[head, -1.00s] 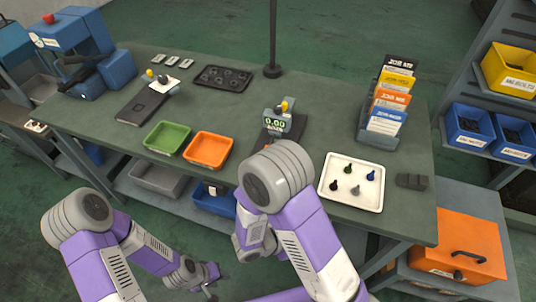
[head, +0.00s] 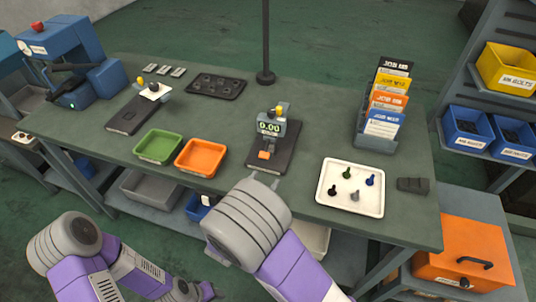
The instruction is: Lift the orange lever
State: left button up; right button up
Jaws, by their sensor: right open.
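The orange lever (head: 264,155) is a small block low on the front of the digital gauge (head: 271,127), which reads 0.00 and stands on a dark base plate (head: 285,158) on the workbench. My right gripper (head: 264,180) is mostly hidden behind my own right wrist. Only its fingertips show, apart and open, just in front of the gauge's base and short of the lever. My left gripper (head: 207,291) is low at the bottom edge, below the bench top. It is small and partly hidden, so its jaws cannot be made out.
A green tray (head: 158,160) and an orange tray (head: 201,172) lie left of the gauge. A white tray (head: 375,205) with several small coloured parts lies to the right, in front of a card rack (head: 372,143). A thin post (head: 265,40) rises behind the gauge.

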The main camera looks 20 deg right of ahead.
aim_at(264, 154)
jog(key=w, duration=0.1)
jog(key=w+n+t+y, duration=0.1)
jog(key=w+y, duration=0.1)
jog(key=shift+w+a+r+t, duration=0.2)
jog(key=shift+w+a+t, duration=0.1)
jog(key=shift+a, duration=0.1)
jog(key=shift+n, duration=0.3)
jog(key=b+x, duration=0.1)
jog(key=x, duration=0.6)
jog(key=shift+w, duration=0.25)
jog(key=shift+c, duration=0.3)
jog(key=c, duration=0.9)
jog(key=shift+s+r+y+p, duration=0.1)
jog(key=shift+r+y+p, duration=0.25)
jog(key=shift+p, duration=0.5)
jog(key=shift+c, duration=0.2)
notch_tip(264, 154, up, 4)
jog(key=g+y+p, duration=0.2)
jog(key=g+p, duration=0.1)
jog(key=p, duration=0.6)
jog(key=g+y+p, duration=0.3)
jog(key=g+p, duration=0.1)
jog(key=p, duration=0.5)
jog(key=shift+a+f+g, duration=0.1)
jog(key=shift+f+g, duration=0.05)
jog(key=shift+g, duration=0.15)
jog(key=shift+g+y+p, duration=0.25)
jog(key=shift+g+p, duration=0.05)
jog(key=shift+p, duration=0.6)
